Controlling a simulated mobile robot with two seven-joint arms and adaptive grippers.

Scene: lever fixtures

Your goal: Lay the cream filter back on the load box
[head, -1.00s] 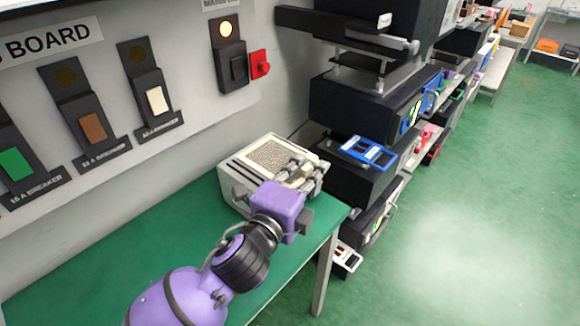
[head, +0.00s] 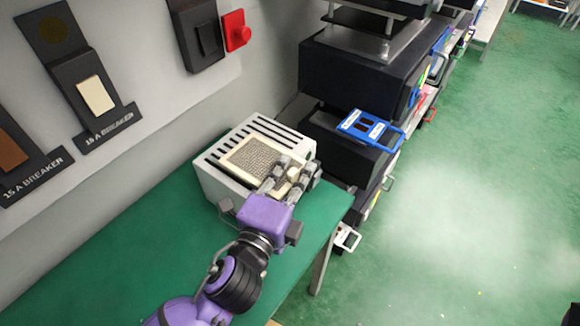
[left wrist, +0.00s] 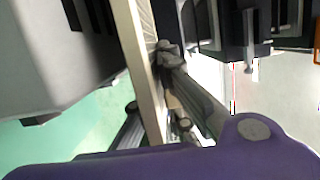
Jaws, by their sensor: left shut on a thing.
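The cream filter (head: 254,158) is a flat frame with a grey-brown mesh. In the head view it lies over the slotted top of the pale grey load box (head: 212,184) on the green bench. My left gripper (head: 284,174) is shut on the filter's near right edge. In the left wrist view the filter (left wrist: 142,60) shows edge-on, next to the gripper's fingers (left wrist: 166,75), with the load box (left wrist: 40,75) at the left. I cannot tell whether the filter touches the box top. My right gripper is out of view.
The green bench (head: 110,255) is clear left of the box. Black equipment with a blue-framed panel (head: 366,130) stands close on the right. The green floor beyond is open.

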